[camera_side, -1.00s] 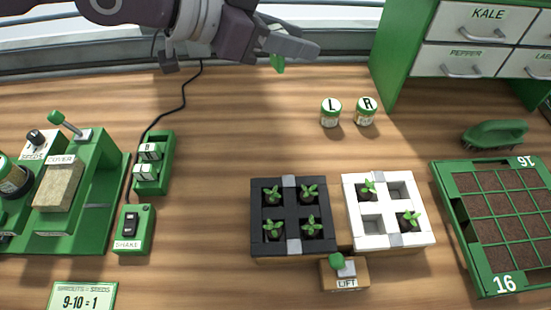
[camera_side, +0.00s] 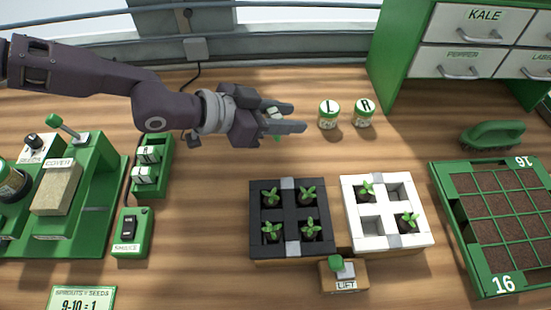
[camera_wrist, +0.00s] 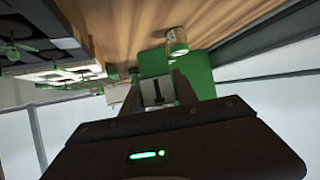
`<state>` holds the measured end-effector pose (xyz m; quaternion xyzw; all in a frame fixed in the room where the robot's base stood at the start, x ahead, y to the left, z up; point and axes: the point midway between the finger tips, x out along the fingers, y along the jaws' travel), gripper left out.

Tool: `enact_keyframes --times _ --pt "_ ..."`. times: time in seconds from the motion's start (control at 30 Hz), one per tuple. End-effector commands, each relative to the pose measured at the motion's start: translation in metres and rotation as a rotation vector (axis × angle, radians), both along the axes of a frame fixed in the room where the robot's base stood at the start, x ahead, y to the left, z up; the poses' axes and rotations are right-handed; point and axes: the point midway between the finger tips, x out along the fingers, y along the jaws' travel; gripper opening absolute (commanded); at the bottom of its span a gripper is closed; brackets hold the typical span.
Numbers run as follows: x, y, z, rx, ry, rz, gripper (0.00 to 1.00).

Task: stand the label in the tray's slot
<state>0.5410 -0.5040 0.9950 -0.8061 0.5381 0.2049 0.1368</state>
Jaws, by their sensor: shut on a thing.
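My gripper (camera_side: 299,117) is shut on a small white and green label (camera_side: 272,112), held above the table left of the two lidded jars. In the wrist view the label (camera_wrist: 157,92) sits between my fingers, its white face with a dark mark showing. The planting tray (camera_side: 432,183), green-framed with a grid of soil cells and marked 16, lies at the far right, well away from my gripper. I cannot make out its slot. More labels (camera_side: 147,153) stand in a green holder (camera_side: 163,178) on the left.
Jars L (camera_side: 328,122) and R (camera_side: 363,119) stand close right of my fingers. A green brush (camera_side: 494,136) lies behind the tray.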

Motion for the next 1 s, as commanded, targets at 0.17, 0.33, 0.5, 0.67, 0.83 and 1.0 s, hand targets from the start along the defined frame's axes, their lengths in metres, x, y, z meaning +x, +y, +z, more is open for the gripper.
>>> enact_keyframes --times 0.17,0.33,0.5,0.67,0.83,1.0 --pt "-0.001 0.000 -0.038 0.004 0.001 -0.001 0.00" --pt "-0.001 0.000 -0.061 0.003 0.003 0.000 0.00" --pt "-0.001 0.000 -0.090 0.002 0.000 -0.001 0.00" --pt "0.000 0.000 -0.089 0.001 0.000 0.000 0.00" --pt "0.000 0.000 -0.092 0.002 0.000 0.000 0.37" --pt "0.000 0.000 -0.092 0.002 0.000 0.000 0.57"
